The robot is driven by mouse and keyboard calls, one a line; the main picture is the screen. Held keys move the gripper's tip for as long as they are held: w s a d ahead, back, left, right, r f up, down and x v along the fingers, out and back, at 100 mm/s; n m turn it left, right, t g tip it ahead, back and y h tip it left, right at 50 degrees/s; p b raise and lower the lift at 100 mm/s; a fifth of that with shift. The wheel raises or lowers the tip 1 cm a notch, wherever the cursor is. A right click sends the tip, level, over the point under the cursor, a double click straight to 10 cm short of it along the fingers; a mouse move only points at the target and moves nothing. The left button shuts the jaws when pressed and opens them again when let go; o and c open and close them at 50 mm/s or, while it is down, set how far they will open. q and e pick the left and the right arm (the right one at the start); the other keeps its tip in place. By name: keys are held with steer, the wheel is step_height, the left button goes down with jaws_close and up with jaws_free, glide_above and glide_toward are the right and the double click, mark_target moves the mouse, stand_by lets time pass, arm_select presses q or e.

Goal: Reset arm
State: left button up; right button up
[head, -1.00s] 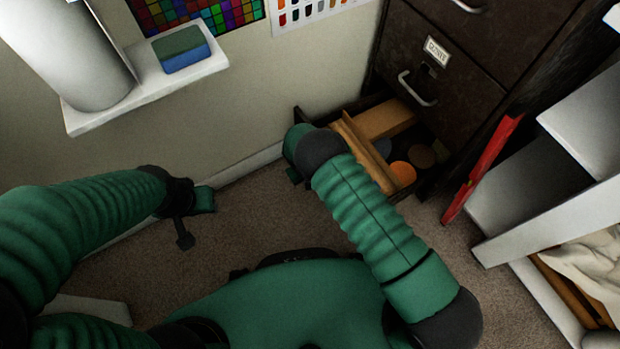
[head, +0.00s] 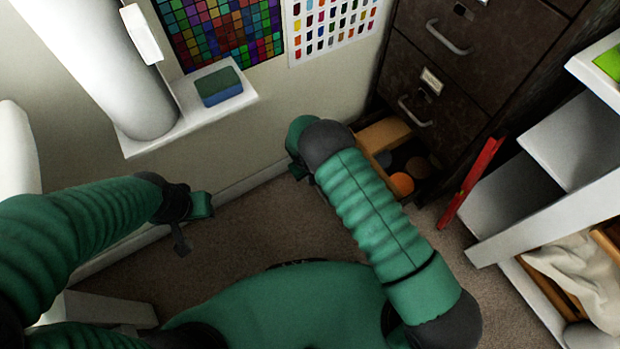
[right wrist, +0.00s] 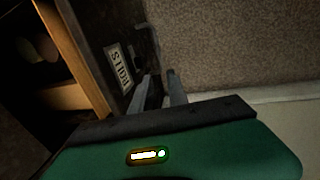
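My left gripper (head: 190,220) hangs over the carpet at left, clear of other things; whether its fingers are apart is unclear. My right arm reaches forward to the open bottom drawer (head: 384,134) of the dark cabinet. In the head view my right gripper (head: 297,168) is mostly hidden behind its own wrist. In the right wrist view its two grey fingers (right wrist: 160,90) stand apart beside the drawer's labelled front (right wrist: 117,68). The drawer handle (right wrist: 152,45) shows just beyond the fingertips; I cannot tell whether they touch it. I see nothing held.
A white ledge (head: 160,135) with a green-blue block (head: 218,87) is on the wall at left. A red bar (head: 470,183) leans beside the dark cabinet (head: 440,75). White shelving (head: 545,222) stands at right. The drawer holds an orange round item (head: 402,183). Carpet is open between my arms.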

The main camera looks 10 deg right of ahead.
arm_select(q)
steer(key=shift+s+r, duration=0.1)
steer(key=shift+r, duration=0.4)
arm_select(e)
steer(key=shift+r, duration=0.6)
